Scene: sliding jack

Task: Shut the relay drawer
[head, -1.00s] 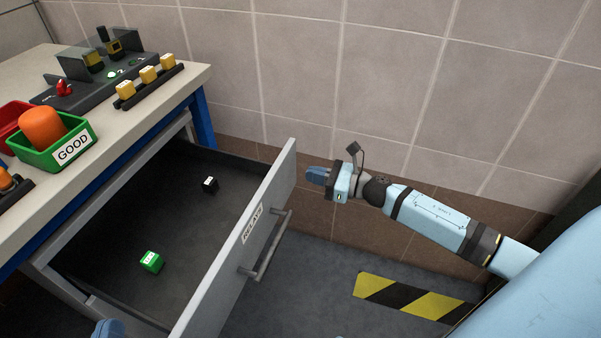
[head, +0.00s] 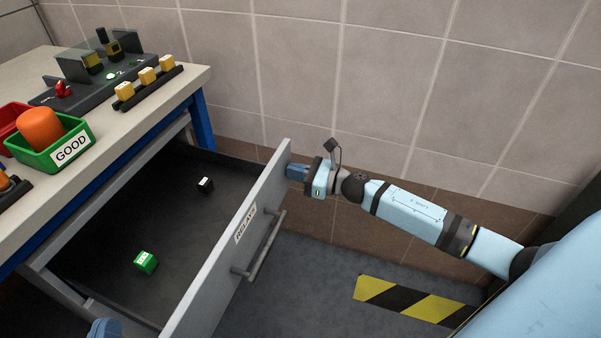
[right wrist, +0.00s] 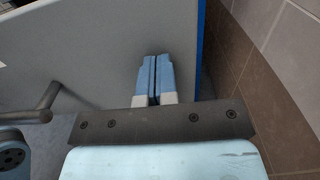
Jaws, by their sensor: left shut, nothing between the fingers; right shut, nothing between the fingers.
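The relay drawer (head: 222,262), a grey drawer with a RELAYS label and a bar handle (head: 262,246), stands pulled out from under the bench. A green relay (head: 146,262) and a black relay (head: 205,185) lie inside it. My right gripper (head: 292,172) is shut and empty, its fingertips at the outer face of the drawer front near its far end. In the right wrist view the shut fingers (right wrist: 155,75) point at the grey front (right wrist: 90,70), beside the handle (right wrist: 42,105); contact is hard to tell. My left gripper (head: 104,328) shows only partly at the bottom edge, shut.
The bench top (head: 150,120) carries a green GOOD bin (head: 62,148) with an orange part, a red bin (head: 14,118), a dark fixture and a strip of yellow blocks (head: 147,76). A tiled wall stands behind. Striped floor tape (head: 415,300) lies right of the drawer.

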